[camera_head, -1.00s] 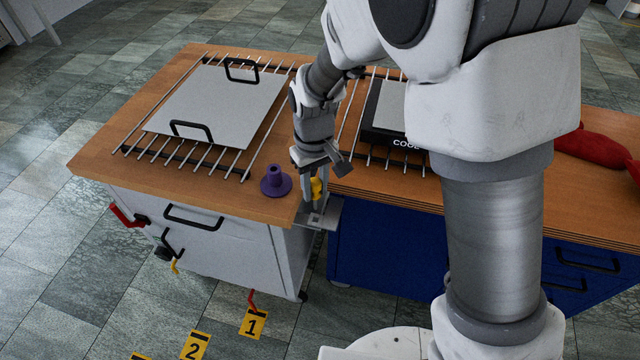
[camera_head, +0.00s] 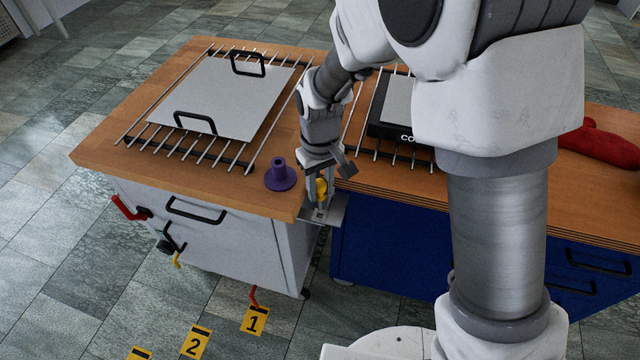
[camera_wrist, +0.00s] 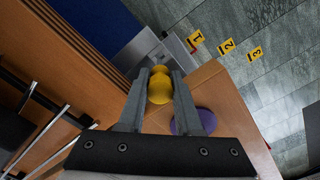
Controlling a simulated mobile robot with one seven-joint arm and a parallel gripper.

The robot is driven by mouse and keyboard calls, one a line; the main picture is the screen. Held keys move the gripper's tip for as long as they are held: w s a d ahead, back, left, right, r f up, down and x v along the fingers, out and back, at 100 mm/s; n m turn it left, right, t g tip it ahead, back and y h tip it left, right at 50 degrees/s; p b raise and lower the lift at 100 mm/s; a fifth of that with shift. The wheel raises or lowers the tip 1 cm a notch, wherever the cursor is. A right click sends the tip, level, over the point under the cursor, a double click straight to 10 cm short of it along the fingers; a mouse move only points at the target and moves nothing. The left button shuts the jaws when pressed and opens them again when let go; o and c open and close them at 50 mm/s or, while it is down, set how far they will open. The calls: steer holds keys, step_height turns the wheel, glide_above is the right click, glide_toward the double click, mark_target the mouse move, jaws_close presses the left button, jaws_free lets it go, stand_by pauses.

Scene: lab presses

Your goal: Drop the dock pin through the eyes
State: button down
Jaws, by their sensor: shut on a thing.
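The dock pin has a yellow knob (camera_wrist: 160,86), and my gripper (camera_wrist: 159,84) is shut on it in the wrist view. In the head view my gripper (camera_head: 321,189) holds the yellow knob (camera_head: 321,185) upright, just above the grey metal eye plates (camera_head: 323,212) at the joint between the two benches. The plates also show in the wrist view (camera_wrist: 172,52). The pin's shank is mostly hidden, and I cannot tell whether its tip is inside the eyes.
A purple flanged holder (camera_head: 280,176) stands on the wooden top of the white cart (camera_head: 200,235), close left of my gripper. A grey plate with black handles (camera_head: 222,97) lies on rails behind it. The blue bench (camera_head: 395,240) stands to the right.

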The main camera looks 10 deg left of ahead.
mark_target(320, 208)
steer(key=shift+f+b, duration=0.85)
steer(key=shift+f, duration=0.75)
steer(key=shift+f+b, duration=1.25)
steer(key=shift+f, duration=0.85)
steer(key=c, duration=0.5)
jaws_free()
steer(key=shift+r, duration=0.15)
step_height(320, 208, up, 17)
steer(key=p, duration=0.4)
steer(key=shift+r+p, duration=0.15)
steer(key=shift+p, duration=0.15)
